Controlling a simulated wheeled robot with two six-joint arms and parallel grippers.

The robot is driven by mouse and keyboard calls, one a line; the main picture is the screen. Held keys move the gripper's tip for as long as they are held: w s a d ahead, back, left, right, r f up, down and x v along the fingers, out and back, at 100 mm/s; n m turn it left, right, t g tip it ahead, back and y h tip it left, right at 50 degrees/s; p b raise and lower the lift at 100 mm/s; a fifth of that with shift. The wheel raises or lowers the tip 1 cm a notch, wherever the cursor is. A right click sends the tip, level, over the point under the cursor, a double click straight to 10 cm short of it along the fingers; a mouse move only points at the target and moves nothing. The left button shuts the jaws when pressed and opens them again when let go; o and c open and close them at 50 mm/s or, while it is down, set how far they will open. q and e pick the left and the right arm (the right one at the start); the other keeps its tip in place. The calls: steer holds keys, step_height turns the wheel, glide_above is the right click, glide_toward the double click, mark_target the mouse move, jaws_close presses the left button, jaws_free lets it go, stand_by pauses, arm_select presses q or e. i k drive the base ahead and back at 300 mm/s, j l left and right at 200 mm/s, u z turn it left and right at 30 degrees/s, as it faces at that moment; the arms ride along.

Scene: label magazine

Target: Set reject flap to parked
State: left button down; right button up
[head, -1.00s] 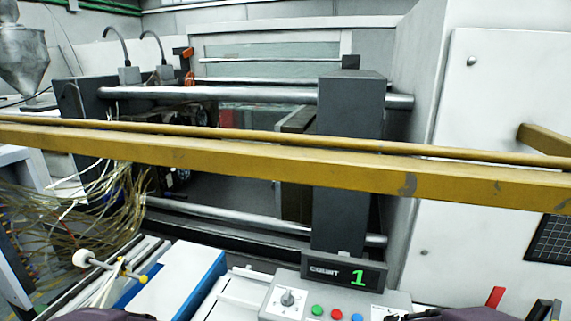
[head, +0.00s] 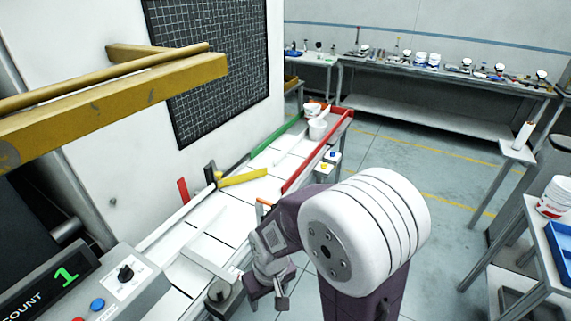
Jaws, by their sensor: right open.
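A yellow flap (head: 243,178) reaches out over the white conveyor from a black post (head: 211,174) on its wall-side edge; it looks like the reject flap. It is angled across part of the lane. My right gripper (head: 266,301) is at the bottom centre, in front of the flap and clear of it. Its two fingers are apart with nothing seen between them. My right arm's large white joint hides part of what lies behind. My left gripper is out of view.
A white conveyor (head: 204,228) runs away between a green rail (head: 276,141) and a red rail (head: 315,155), with white tubs (head: 317,129) at its far end. A red upright tab (head: 183,190) stands near the flap. A control box (head: 118,290) showing 1 is at lower left. A yellow bar (head: 130,90) crosses upper left.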

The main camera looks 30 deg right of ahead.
mark_target(226, 182)
steer(key=z, duration=0.55)
steer(key=i+l+u, duration=0.2)
steer(key=l+u, duration=0.2)
steer(key=i+l+u, duration=0.1)
steer(key=l+u, duration=1.2)
steer(key=i+l+u, duration=0.35)
steer(key=j, duration=0.1)
